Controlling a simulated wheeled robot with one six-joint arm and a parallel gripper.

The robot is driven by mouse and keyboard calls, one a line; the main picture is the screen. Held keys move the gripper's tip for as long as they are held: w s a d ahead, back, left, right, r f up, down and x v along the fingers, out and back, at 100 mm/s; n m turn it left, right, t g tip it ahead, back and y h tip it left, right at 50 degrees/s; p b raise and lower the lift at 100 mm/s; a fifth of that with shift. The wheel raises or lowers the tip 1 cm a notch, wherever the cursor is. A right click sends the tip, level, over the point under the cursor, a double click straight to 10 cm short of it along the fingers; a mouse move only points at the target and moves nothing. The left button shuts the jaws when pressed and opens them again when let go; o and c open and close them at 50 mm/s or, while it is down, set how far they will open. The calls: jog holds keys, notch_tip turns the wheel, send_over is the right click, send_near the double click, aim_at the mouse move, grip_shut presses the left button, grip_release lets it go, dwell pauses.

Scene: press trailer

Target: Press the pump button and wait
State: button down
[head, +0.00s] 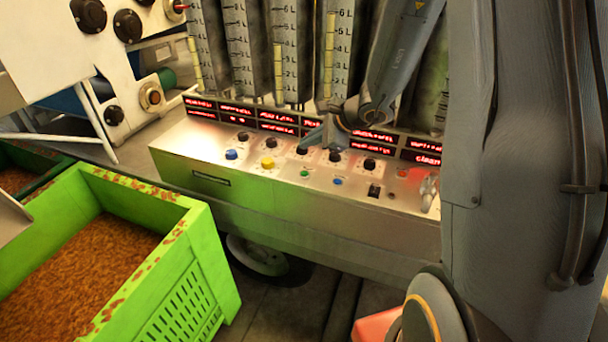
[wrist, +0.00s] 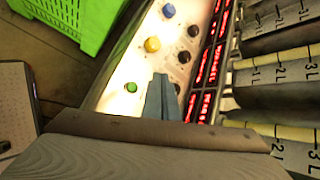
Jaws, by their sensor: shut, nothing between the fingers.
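The silver control panel (head: 210,150) carries coloured buttons and black knobs. The buttons are a large blue one (head: 231,154), a yellow one (head: 268,162), a small green one (head: 304,173), a small blue one (head: 337,181) and an orange one (head: 402,173). I cannot read which is the pump button. My gripper (head: 304,144) is shut and empty over the panel, by the row of black knobs. In the wrist view, its closed fingers (wrist: 160,77) appear between the green button (wrist: 131,87) and the knobs. I cannot tell whether they touch the panel.
Red displays (head: 277,116) line the panel's back edge. Graduated tubes (head: 290,50) stand behind them. A green crate (head: 205,245) of brown material is at the lower left. White equipment (head: 140,60) with black knobs is at the upper left. A metal tap (head: 428,190) is at the panel's right.

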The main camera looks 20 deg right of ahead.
notch_tip(320, 180, down, 5)
jog(key=b, duration=0.2)
jog(key=shift+b, duration=0.3)
notch_tip(320, 180, down, 2)
jog(key=b, duration=0.3)
jog(key=shift+f, duration=0.25)
jog(key=shift+f+b, duration=0.8)
jog(key=shift+b, duration=0.45)
dwell(2.1)
jog(key=shift+r, duration=0.15)
jog(key=shift+r+p, duration=0.45)
jog(key=shift+r, duration=0.2)
jog(key=shift+r, duration=0.1)
jog(key=shift+r+p, duration=1.7)
jog(key=shift+r, duration=0.7)
notch_tip(320, 180, up, 10)
jog(key=p, duration=0.7)
